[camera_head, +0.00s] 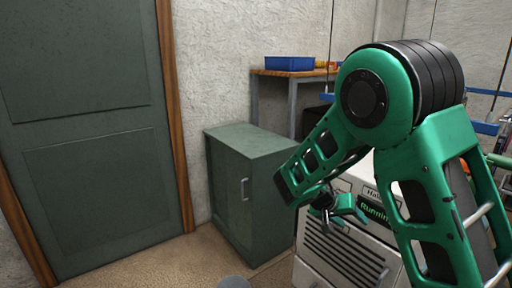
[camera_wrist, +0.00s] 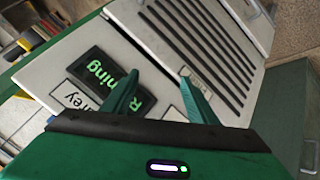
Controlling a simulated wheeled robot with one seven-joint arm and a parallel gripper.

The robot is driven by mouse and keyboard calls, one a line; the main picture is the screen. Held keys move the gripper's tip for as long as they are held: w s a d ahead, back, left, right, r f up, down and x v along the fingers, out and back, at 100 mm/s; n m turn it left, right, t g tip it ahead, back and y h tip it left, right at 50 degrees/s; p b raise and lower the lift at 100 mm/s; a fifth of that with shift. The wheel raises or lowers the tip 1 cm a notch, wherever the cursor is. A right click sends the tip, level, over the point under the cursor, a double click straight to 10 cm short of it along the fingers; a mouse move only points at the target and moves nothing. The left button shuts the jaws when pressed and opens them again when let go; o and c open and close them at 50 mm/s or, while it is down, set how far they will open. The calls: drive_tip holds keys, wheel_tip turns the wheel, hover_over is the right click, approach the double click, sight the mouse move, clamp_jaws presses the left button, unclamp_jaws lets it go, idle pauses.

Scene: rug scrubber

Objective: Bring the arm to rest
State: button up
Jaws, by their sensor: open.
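My green arm reaches across the right half of the head view, bent at a large dark joint. My gripper (camera_head: 340,207) hangs in front of a pale machine, and it also shows in the wrist view (camera_wrist: 157,88). Its two green fingers stand apart, with nothing between them. The machine (camera_head: 345,250) has a slatted front and a small dark screen (camera_head: 374,212) that reads "Running". In the wrist view the screen (camera_wrist: 108,78) and the slatted panel (camera_wrist: 205,50) lie beyond the fingers. I cannot tell whether the fingers touch the machine.
A green cabinet (camera_head: 240,185) with a metal handle stands left of the machine. Behind it, a wooden-topped table (camera_head: 293,73) bears a blue bin (camera_head: 290,63). A green door (camera_head: 85,120) is at the left. Bare floor (camera_head: 165,262) shows at the lower left.

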drive_tip(key=s+r+n+y, duration=0.2)
drive_tip(key=s+r+y, duration=0.25)
drive_tip(key=s, duration=0.55)
drive_tip(key=s+r+n+y, duration=0.2)
drive_tip(key=s+r+y, duration=0.25)
drive_tip(key=s, duration=0.65)
drive_tip(key=s+d+m+g, duration=0.2)
drive_tip(key=s+d, duration=0.3)
drive_tip(key=s, duration=0.3)
drive_tip(key=s+d+f+m+g, duration=0.1)
drive_tip(key=s+d+m+g, duration=0.1)
drive_tip(key=s+d, duration=0.3)
drive_tip(key=s+m, duration=0.1)
drive_tip(key=s, duration=0.2)
drive_tip(key=shift+s+d+f+m, duration=0.25)
drive_tip(key=shift+s+f+m, duration=0.05)
drive_tip(key=shift+s+m, duration=0.1)
